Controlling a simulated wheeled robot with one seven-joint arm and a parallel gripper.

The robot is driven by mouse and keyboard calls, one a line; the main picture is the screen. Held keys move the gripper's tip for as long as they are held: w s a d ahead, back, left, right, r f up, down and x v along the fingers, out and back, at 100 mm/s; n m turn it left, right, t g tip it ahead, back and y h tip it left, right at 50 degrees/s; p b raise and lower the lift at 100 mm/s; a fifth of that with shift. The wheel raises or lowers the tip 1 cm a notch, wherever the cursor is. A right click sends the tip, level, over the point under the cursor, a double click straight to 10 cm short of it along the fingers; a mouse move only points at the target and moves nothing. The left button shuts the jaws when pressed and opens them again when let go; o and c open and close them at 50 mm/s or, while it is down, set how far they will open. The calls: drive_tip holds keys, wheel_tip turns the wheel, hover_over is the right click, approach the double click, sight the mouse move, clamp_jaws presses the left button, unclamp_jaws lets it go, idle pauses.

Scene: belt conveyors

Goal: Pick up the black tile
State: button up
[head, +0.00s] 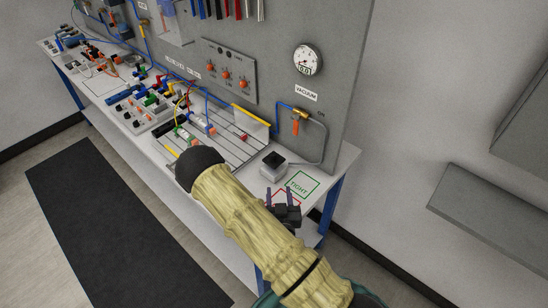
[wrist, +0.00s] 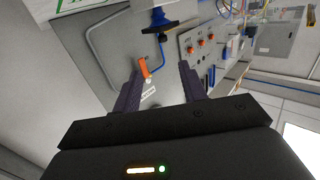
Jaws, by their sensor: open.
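The black tile (head: 274,158) appears as a small dark square on top of a pale grey block near the right end of the workbench. My gripper (head: 282,193) is just in front of that block in the head view, over the bench's front part, apart from the tile. Its two dark purple fingers are spread with nothing between them, as the wrist view (wrist: 160,72) also shows. In the wrist view a dark blue flared piece (wrist: 158,18) stands at the top, beyond the fingertips; I cannot tell whether the tile shows there.
A green frame marked TIGHT (head: 303,185) lies right of the block. A red-outlined frame (head: 287,198) is partly hidden by my gripper. A vacuum gauge (head: 307,59), an orange-handled valve (head: 296,126) and a grey hose are behind. Fittings and tubes crowd the bench's left.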

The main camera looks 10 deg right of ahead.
idle(0.3)
drive_tip(key=b, duration=0.8)
approach(274, 157)
drive_tip(key=w, duration=0.2)
drive_tip(key=w+d, duration=0.1)
drive_tip(key=w, duration=0.2)
drive_tip(key=shift+d+f, duration=0.1)
drive_tip(key=shift+d, duration=0.05)
drive_tip(key=shift+w+f, duration=0.15)
drive_tip(key=shift+w, duration=0.25)
drive_tip(key=shift+p, duration=0.3)
drive_tip(key=w+p, duration=0.2)
drive_tip(key=w, duration=0.2)
drive_tip(key=shift+w+d, duration=0.2)
drive_tip(key=shift+w, duration=0.45)
